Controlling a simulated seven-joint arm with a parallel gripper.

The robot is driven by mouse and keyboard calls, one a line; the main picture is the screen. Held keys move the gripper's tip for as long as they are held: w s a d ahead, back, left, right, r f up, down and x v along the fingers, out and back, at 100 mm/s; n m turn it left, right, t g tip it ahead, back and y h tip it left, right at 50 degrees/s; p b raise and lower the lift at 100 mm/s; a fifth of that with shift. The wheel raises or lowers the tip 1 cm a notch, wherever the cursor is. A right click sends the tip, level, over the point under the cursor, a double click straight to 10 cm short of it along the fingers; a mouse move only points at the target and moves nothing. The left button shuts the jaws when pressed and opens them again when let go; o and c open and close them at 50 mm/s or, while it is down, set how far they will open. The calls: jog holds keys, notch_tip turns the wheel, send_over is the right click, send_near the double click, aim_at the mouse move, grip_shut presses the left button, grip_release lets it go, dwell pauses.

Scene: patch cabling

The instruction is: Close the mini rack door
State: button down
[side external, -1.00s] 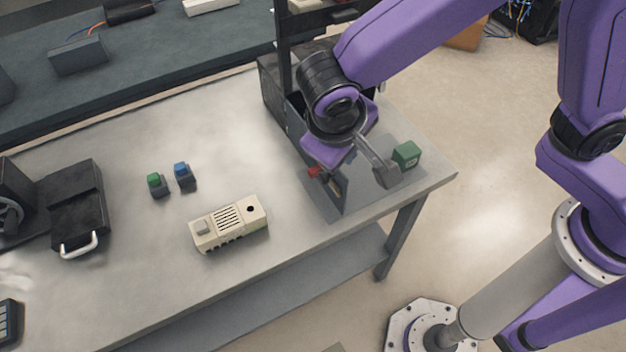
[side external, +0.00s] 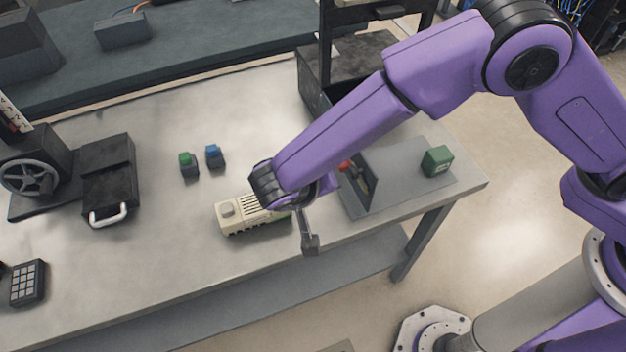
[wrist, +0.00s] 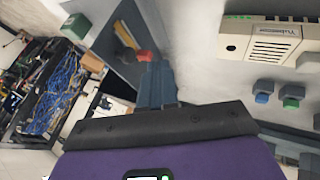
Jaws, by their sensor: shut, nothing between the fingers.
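The mini rack (side external: 318,88) is a dark grey box at the back right of the bench, partly hidden behind my arm. Its door (side external: 364,190) appears to stand open, as an upright grey panel reaching toward the bench's front edge, with a red part (side external: 345,166) on it. In the wrist view the door (wrist: 122,42) and its red part (wrist: 145,56) lie just beyond my fingers. My gripper (side external: 310,244) is shut and empty, pointing down left of the door and apart from it in the side view; its fingers also show in the wrist view (wrist: 157,82).
A cream box (side external: 240,214) with vents sits beneath my wrist, partly covered. A green block (side external: 437,161) stands right of the door on a grey mat. Green (side external: 188,165) and blue (side external: 214,156) capped pieces stand farther left. The bench's front edge is close to my gripper.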

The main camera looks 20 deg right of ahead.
jog(key=w+d+f, duration=0.1)
jog(key=d+f, duration=0.1)
jog(key=d, duration=0.3)
jog(key=shift+w+d+f, duration=0.25)
jog(key=shift+d+f, duration=0.05)
jog(key=shift+f, duration=0.05)
jog(key=shift+d, duration=0.1)
